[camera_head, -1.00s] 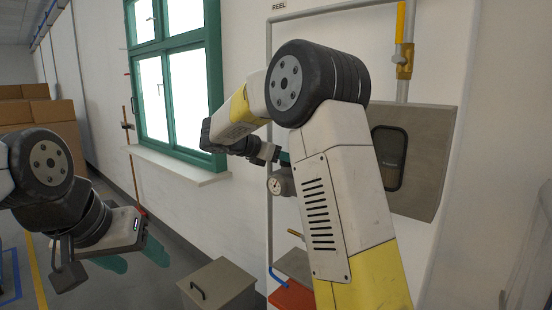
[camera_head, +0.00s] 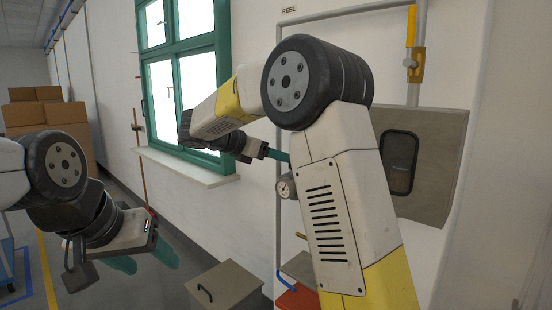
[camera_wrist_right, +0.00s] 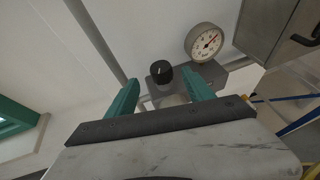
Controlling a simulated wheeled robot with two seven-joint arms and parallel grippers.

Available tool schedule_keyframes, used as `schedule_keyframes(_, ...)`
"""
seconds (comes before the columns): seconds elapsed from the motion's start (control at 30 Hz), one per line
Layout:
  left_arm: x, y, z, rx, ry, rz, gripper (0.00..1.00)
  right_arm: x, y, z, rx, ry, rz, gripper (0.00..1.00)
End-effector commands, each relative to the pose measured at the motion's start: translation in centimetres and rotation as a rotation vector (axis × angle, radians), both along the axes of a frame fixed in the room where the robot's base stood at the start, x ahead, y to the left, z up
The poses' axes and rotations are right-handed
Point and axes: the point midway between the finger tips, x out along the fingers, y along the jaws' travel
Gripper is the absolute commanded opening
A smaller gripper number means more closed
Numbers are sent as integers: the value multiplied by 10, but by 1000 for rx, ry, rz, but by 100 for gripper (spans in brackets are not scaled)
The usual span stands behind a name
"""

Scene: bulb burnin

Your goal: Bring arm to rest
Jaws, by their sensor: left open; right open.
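My right arm (camera_head: 335,190) fills the middle of the head view, bent at the elbow. Its gripper (camera_head: 279,155) has teal fingers, seen from the side in front of the wall. In the right wrist view the two teal fingers (camera_wrist_right: 162,96) stand apart with nothing held between them. Beyond them are a black knob (camera_wrist_right: 160,72) and a round dial gauge (camera_wrist_right: 205,42) on a grey block. My left gripper (camera_head: 146,259) hangs low at the left over the floor, its teal fingers apart and empty.
A green-framed window (camera_head: 184,75) with a white sill (camera_head: 185,168) is on the wall. A grey lidded box (camera_head: 224,287) stands below. A grey wall cabinet (camera_head: 430,165) and a pipe with a yellow-handled valve (camera_head: 413,50) are at right. Cardboard boxes (camera_head: 35,115) are stacked far left.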

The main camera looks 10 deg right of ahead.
Motion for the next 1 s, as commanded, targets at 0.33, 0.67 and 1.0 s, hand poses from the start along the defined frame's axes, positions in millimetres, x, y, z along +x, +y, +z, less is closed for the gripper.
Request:
schedule_keyframes(0.33,0,0,0,0,0,0,61,-2,0,1,4,-2,-2,61)
schedule_keyframes(0.67,0,0,0,0,0,0,61,-82,-56,-27,467,-153,-228,61)
schedule_keyframes(1.0,0,0,0,0,0,0,61,-230,-55,-77,1272,-526,-847,61)
